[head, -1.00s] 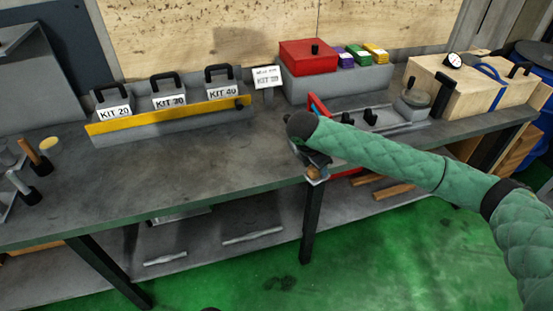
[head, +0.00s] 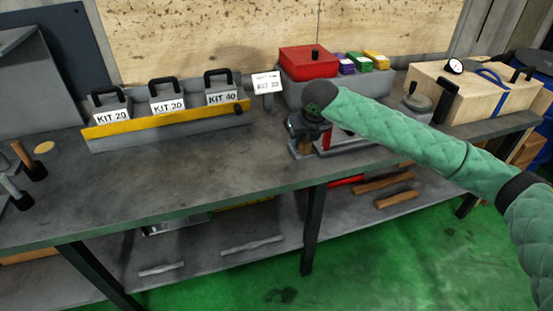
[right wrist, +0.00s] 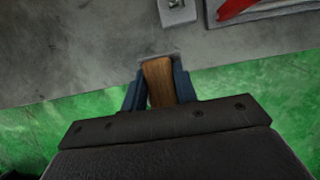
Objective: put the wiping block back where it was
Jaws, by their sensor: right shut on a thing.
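My right gripper (head: 306,132) is over the bench top, in front of the red-lidded box. In the right wrist view its two blue-grey fingers (right wrist: 159,88) are shut on a brown wooden piece, which I take to be the wiping block (right wrist: 158,80). The block's far end shows against the grey bench top, near its front edge; whether it touches the bench I cannot tell. My left gripper is not in view.
The bench (head: 190,180) is clear left of my gripper. A kit rack (head: 170,125) stands behind, with a small sign (head: 267,83) beside it. The red-lidded box (head: 308,62) and a wooden case (head: 455,90) stand right. A small grey block (right wrist: 178,11) lies ahead in the wrist view.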

